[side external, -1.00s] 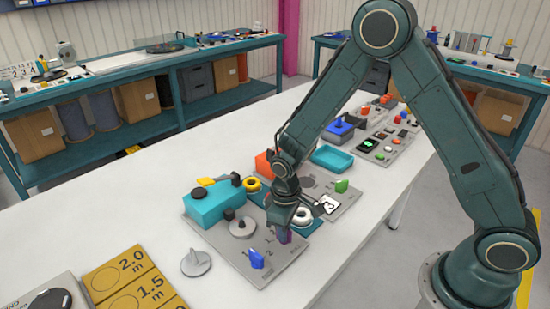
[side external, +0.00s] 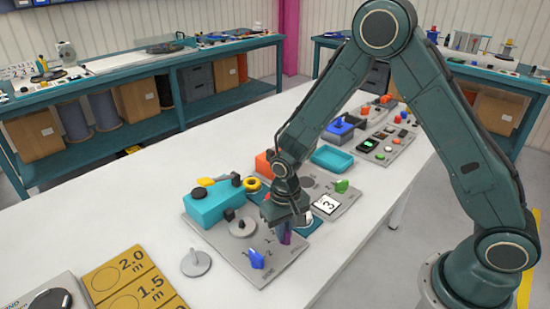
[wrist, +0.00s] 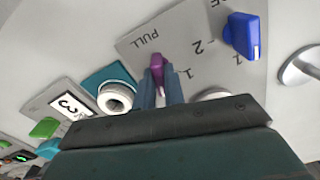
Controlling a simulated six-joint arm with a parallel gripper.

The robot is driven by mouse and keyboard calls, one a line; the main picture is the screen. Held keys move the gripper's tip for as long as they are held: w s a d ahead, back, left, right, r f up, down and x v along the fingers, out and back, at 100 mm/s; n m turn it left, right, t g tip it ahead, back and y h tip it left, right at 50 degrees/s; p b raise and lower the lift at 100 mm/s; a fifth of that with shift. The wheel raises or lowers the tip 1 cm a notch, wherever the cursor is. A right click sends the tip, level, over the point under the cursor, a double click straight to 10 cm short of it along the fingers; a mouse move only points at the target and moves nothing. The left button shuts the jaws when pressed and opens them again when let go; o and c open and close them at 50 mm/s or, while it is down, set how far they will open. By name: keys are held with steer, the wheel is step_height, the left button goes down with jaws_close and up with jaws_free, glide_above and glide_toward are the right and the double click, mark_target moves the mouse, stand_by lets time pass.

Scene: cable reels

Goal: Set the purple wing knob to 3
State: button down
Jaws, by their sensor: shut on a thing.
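The purple wing knob (wrist: 157,66) stands on a grey panel (wrist: 190,45) in the wrist view, between the two fingertips of my gripper (wrist: 160,82). My gripper is shut on it. In the side view the purple knob (side external: 285,236) shows only partly under my gripper (side external: 286,222). Printed marks 1, 2 and PULL are legible on the panel around the knobs; the number the purple knob points at cannot be told.
A blue wing knob (wrist: 241,36) is on the same panel, close to the purple one. A white ring (wrist: 115,97) on a teal base and a green knob (wrist: 45,128) lie to the left. A teal box (side external: 212,206) stands at the panel's back left.

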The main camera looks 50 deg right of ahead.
steer(key=shift+m, duration=0.3)
steer(key=m, duration=0.5)
steer(key=shift+m, duration=0.4)
steer(key=c, duration=1.5)
jaws_free()
steer(key=shift+r, duration=0.1)
steer(key=shift+r, duration=3.4)
